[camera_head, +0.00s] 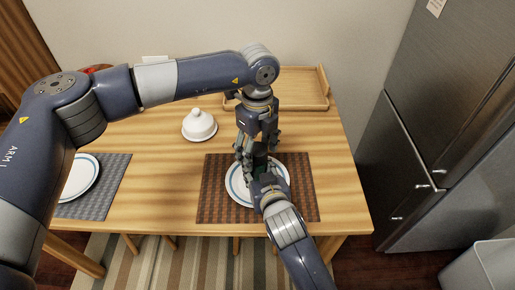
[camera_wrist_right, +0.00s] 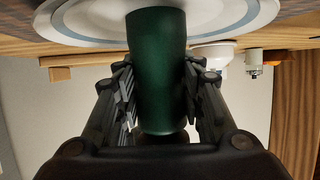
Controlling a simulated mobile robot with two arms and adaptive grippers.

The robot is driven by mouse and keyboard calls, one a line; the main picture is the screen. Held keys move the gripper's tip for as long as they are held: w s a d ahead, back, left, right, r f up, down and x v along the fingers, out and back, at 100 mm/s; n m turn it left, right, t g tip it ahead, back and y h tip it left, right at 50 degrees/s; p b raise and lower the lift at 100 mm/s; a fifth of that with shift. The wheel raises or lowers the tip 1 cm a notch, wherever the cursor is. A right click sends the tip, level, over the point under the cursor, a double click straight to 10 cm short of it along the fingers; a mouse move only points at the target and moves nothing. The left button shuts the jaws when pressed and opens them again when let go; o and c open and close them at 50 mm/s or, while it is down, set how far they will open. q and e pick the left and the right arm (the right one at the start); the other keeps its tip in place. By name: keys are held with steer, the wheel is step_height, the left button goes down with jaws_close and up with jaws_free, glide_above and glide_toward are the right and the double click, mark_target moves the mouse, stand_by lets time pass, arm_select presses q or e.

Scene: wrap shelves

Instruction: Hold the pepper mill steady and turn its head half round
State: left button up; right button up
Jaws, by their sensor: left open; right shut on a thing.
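The dark green pepper mill (camera_wrist_right: 157,50) stands at the white plate with a blue ring (camera_head: 235,190). In the right wrist view, which is upside down, my right gripper (camera_wrist_right: 160,92) has a finger on each side of the mill's body and is shut on it. In the head view the mill (camera_head: 260,158) is mostly hidden by my two grippers. My left gripper (camera_head: 246,160) points down at the mill from above, open; its fingers are close to the mill's top, and I cannot tell whether they touch. The mill's head is largely hidden.
The plate lies on a brown striped placemat (camera_head: 302,195). A white domed dish (camera_head: 199,126) stands to its left and a wooden tray (camera_head: 300,88) behind. Another plate (camera_head: 80,172) on a grey placemat (camera_head: 112,185) is at left. The fridge (camera_head: 440,130) stands right of the table.

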arm_select(q)
steer(key=c, duration=1.1)
steer(key=shift+m, duration=0.3)
